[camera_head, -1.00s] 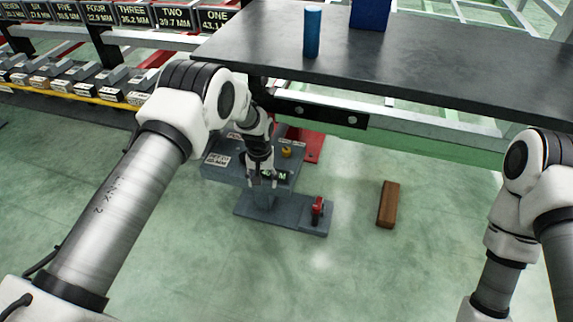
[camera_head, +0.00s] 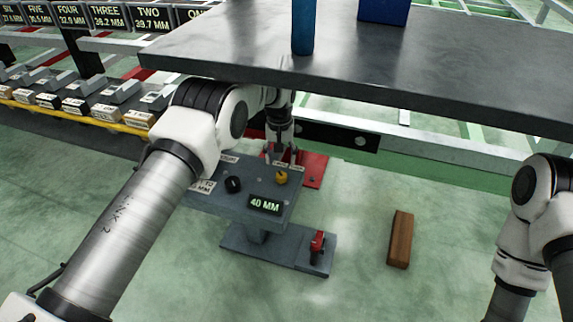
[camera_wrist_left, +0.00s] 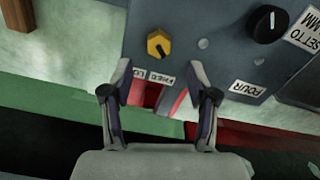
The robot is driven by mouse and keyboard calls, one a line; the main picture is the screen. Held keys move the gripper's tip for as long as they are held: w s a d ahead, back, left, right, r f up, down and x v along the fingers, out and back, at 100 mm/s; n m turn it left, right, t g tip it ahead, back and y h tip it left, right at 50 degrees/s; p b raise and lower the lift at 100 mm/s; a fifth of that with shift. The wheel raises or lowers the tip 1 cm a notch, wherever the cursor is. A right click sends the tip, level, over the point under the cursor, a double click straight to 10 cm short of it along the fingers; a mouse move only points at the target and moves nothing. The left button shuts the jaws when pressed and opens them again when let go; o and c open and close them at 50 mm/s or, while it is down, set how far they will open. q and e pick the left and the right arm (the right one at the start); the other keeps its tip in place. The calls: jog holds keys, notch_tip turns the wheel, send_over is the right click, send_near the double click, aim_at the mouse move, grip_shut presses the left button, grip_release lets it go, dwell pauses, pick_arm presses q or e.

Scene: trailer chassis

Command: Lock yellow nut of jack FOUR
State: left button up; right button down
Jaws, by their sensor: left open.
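The yellow nut (camera_head: 281,177) sits on the grey jack panel (camera_head: 215,205) in the head view. In the left wrist view the yellow nut (camera_wrist_left: 159,44) is a knob with a dark centre mark, beside two small white labels (camera_wrist_left: 161,76). A label reading FOUR (camera_wrist_left: 247,88) is on the same panel. My left gripper (camera_head: 284,158) is open and empty, on the far side of the nut in the head view. In the left wrist view its fingertips (camera_wrist_left: 160,70) lie either side of the labels, just short of the nut. My right gripper is out of view.
A black knob (camera_head: 233,184) and a 40 MM display (camera_head: 265,206) are on the panel. A dark tabletop (camera_head: 450,75) overhangs behind. A brown block (camera_head: 400,240) lies on the open green floor.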

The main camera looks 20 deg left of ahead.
aim_at(281, 174)
pick_arm(q)
jog(key=shift+w+f, duration=0.1)
jog(key=shift+w, duration=0.2)
jog(key=shift+f+b, duration=0.3)
notch_tip(281, 174, down, 7)
jog(key=b, duration=0.3)
jog(key=shift+b, duration=0.3)
jog(key=shift+r, duration=0.1)
jog(key=shift+c, duration=0.3)
grip_shut()
